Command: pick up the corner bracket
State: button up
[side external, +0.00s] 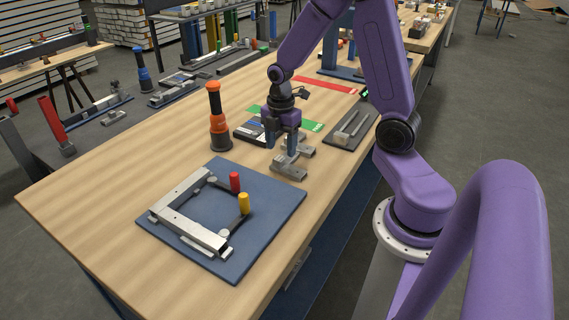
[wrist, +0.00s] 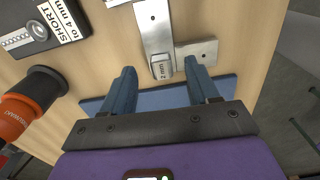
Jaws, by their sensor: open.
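The corner bracket (side external: 288,172) is a flat grey metal piece on the wooden table, just beyond the blue board. In the wrist view the bracket (wrist: 155,25) shows a long arm, a side arm to the right and a raised block marked "2 mm". My gripper (side external: 289,152) points down over the bracket in the side view. In the wrist view my gripper (wrist: 159,67) is open, with one blue-grey finger on each side of the marked block. I see no contact, but the exact height of the fingertips above the bracket is hard to tell.
A blue board (side external: 265,240) holds a metal frame (side external: 180,198) with red and yellow clamp handles. An orange-and-black tool (side external: 218,130) stands left of my gripper. A black case (wrist: 40,35) lies close by. A dark tray (side external: 340,141) with metal parts is at right.

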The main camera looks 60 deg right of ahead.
aim_at(281, 156)
jog(key=shift+f, duration=1.55)
grip_shut()
jog(key=shift+r, duration=0.1)
